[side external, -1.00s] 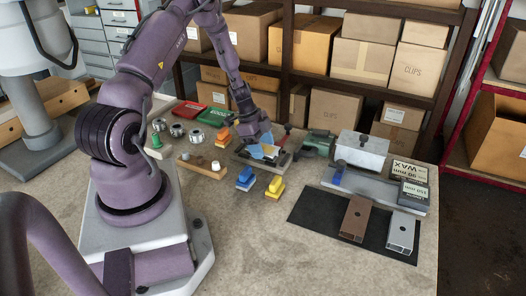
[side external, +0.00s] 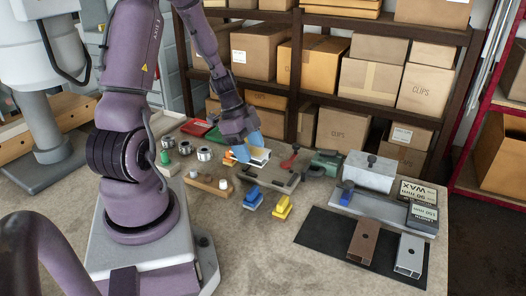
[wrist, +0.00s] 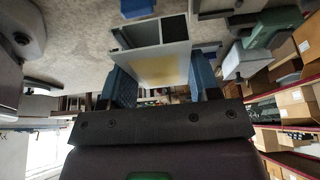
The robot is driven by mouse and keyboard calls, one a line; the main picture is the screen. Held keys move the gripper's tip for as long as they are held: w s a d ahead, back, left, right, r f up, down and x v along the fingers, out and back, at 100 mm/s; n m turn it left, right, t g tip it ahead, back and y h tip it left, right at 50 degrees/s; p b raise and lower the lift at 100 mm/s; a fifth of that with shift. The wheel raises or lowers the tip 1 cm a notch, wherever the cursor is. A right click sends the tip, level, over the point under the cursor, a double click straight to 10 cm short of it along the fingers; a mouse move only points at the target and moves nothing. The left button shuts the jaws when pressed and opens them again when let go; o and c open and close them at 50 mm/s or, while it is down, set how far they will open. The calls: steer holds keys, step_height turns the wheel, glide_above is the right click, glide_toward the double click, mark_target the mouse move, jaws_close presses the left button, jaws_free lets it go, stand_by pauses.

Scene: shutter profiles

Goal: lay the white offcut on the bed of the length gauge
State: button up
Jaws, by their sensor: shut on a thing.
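My gripper (side external: 246,146), with blue fingers, is shut on the white offcut (side external: 260,156), a short hollow profile. It holds the offcut above the grey fixture with the red-handled clamp (side external: 278,181). In the wrist view the offcut (wrist: 165,64) sits between both fingers, its open hollow end showing. What looks like the length gauge (side external: 388,212) is a long grey bed at the right, apart from my gripper. It has a blue stop (side external: 346,197) near its left end and a grey block with a dark knob (side external: 369,171) behind it.
A brown profile (side external: 363,241) and a silver profile (side external: 410,254) lie on a black mat (side external: 325,232) in front of the gauge. Labelled blocks (side external: 423,205) stand at its right end. Blue (side external: 253,198) and yellow (side external: 282,207) pieces stand in the middle. Boxes on shelves (side external: 365,62) are behind.

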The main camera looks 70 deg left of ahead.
steer(key=s+d+r, duration=0.2)
steer(key=s+d, duration=0.1)
steer(key=s, duration=0.1)
steer(key=w+d+r+n+t+y, duration=0.1)
steer(key=w+d+r+n+y, duration=0.25)
steer(key=w+d+n, duration=0.9)
steer(key=m+g+h, duration=0.1)
steer(key=m+h, duration=0.2)
steer(key=m, duration=0.9)
glide_toward(385, 210)
steer(key=shift+w+d+f, duration=0.45)
steer(key=shift+d+f, duration=0.15)
steer(key=shift+d, duration=0.15)
steer(key=shift+w+f, duration=0.2)
steer(key=shift+f, duration=1.65)
